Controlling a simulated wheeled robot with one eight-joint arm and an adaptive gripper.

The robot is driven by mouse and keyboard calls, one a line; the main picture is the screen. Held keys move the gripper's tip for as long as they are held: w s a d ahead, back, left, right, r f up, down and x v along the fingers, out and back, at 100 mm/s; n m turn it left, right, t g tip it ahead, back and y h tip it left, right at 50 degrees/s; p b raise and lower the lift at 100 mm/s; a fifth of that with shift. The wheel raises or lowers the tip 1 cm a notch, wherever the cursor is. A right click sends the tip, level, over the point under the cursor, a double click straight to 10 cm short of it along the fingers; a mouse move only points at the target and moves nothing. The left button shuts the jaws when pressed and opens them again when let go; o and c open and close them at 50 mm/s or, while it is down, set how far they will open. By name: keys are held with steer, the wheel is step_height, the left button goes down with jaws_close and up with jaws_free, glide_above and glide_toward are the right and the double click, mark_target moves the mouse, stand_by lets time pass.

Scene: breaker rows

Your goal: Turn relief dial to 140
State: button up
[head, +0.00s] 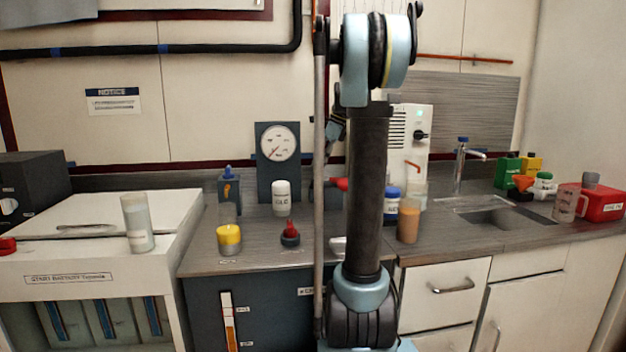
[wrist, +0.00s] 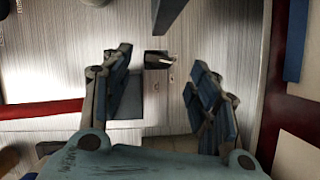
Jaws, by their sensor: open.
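In the wrist view my gripper (wrist: 156,72) is open, with one finger at each side of the picture's middle and nothing between the pads. A small dark knob (wrist: 156,59) with a pale pointer shows just beyond the fingertips, on a brushed grey surface; I see no contact. I cannot read a scale or confirm that it is the relief dial. In the head view my gripper (head: 335,130) is mostly hidden behind my arm, near the back wall. A red-topped knob (head: 290,233) stands on the counter, and a round gauge (head: 279,143) is on a dark panel behind it.
A yellow-filled beaker (head: 229,238), a white bottle (head: 281,198) and a jar of orange liquid (head: 408,222) stand on the counter. A white unit with a black knob (head: 420,135) stands behind, right of my arm. A sink (head: 495,218) and tap lie farther right.

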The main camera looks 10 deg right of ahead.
mark_target(313, 179)
steer(key=shift+x, duration=3.15)
steer(key=shift+c, duration=0.6)
steer(key=shift+r, duration=0.1)
steer(key=c, duration=0.9)
